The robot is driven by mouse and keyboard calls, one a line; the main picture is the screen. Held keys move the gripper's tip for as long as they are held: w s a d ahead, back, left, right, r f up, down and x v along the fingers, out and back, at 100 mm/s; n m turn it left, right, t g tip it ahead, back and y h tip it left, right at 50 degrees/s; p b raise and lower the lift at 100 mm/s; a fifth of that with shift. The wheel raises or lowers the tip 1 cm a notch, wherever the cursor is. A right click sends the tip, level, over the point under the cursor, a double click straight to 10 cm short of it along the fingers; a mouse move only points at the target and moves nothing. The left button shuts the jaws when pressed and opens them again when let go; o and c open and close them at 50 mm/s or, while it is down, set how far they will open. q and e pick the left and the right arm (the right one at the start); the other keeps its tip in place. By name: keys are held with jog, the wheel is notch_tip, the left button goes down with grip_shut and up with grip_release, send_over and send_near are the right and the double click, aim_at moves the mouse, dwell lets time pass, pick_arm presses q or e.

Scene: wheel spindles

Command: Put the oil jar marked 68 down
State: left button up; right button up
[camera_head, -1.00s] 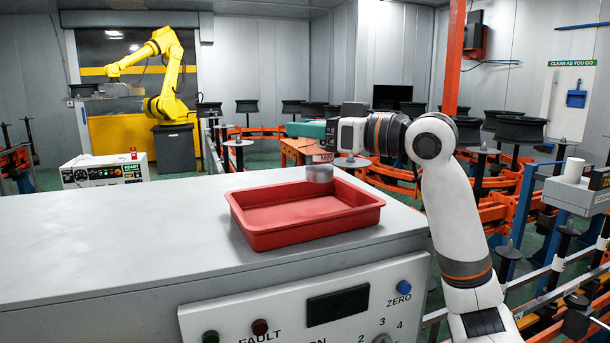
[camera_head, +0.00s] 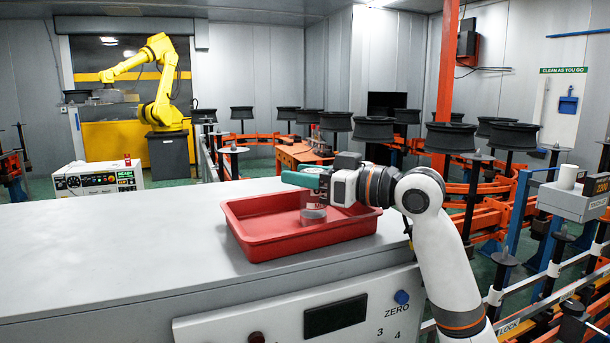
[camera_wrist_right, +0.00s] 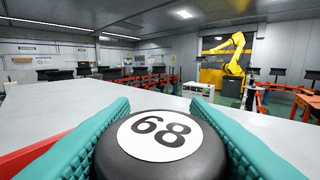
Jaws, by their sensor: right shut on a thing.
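The oil jar (camera_head: 313,212) is clear-sided with a grey lower part, and shows upright inside the outline of the red tray (camera_head: 258,249) in the head view. I cannot tell whether its base touches the tray floor. In the right wrist view its black lid (camera_wrist_right: 160,165) carries a white disc reading 68. My right gripper (camera_head: 305,180) has teal fingers, which are shut on the jar at its top, one on each side of the lid. My left gripper is not in view.
The red tray stands on a grey cabinet top (camera_head: 110,245), with wide clear room to its left. A control panel is on the cabinet front. Wheels on spindles (camera_head: 450,138) stand behind to the right. A yellow robot arm (camera_head: 160,80) is at the back left.

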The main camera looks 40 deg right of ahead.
jog(key=o, duration=1)
jog(key=b+v, duration=0.5)
jog(key=v, duration=0.5)
jog(key=shift+s+d+b, duration=0.25)
jog(key=shift+s+b, duration=0.05)
jog(key=shift+b, duration=0.1)
jog(key=shift+s+d+r, duration=0.1)
jog(key=shift+s+d, duration=0.1)
jog(key=shift+s, duration=0.4)
